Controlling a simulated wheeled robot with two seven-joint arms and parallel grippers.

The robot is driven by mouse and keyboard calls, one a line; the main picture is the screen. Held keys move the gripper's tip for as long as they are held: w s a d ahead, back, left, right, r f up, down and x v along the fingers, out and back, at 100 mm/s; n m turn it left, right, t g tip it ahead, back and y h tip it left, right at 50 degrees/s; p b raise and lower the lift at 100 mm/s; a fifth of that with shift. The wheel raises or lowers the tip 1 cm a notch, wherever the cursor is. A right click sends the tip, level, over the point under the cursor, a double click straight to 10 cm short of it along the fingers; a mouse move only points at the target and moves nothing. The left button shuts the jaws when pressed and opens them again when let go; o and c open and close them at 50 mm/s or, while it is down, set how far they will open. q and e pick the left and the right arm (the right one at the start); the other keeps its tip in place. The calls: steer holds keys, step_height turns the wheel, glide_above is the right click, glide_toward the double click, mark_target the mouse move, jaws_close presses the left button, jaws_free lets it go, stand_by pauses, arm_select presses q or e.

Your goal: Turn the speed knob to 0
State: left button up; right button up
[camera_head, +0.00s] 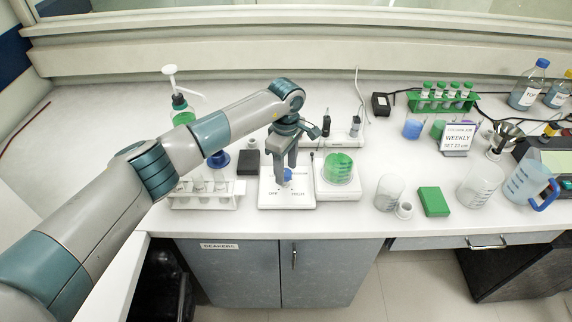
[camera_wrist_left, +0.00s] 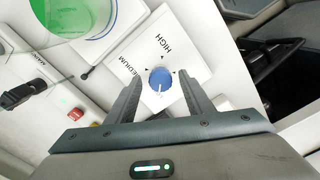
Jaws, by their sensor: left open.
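The speed knob (camera_wrist_left: 160,78) is a blue round dial on a white panel (camera_wrist_left: 165,35) with the printed words HIGH and MEDIUM and small black triangle marks. In the head view the knob (camera_head: 288,175) shows between my left gripper's fingers, and the panel (camera_head: 298,201) also carries the word OFF. My left gripper (camera_head: 288,178) points down over the knob. In the left wrist view its open fingers (camera_wrist_left: 158,85) stand on either side of the knob, with gaps between. A white line on the knob is partly visible. My right gripper is not in view.
Right of the panel stands a beaker of green liquid (camera_head: 340,168) on a white device (camera_head: 338,190). Left are a rack of small flasks (camera_head: 203,200) and a black box (camera_head: 248,161). A power strip (camera_head: 343,138) lies behind. The counter's front edge is close.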

arm_select(q)
steer(key=shift+f, duration=0.3)
steer(key=c, duration=1.1)
steer(key=shift+o, duration=0.2)
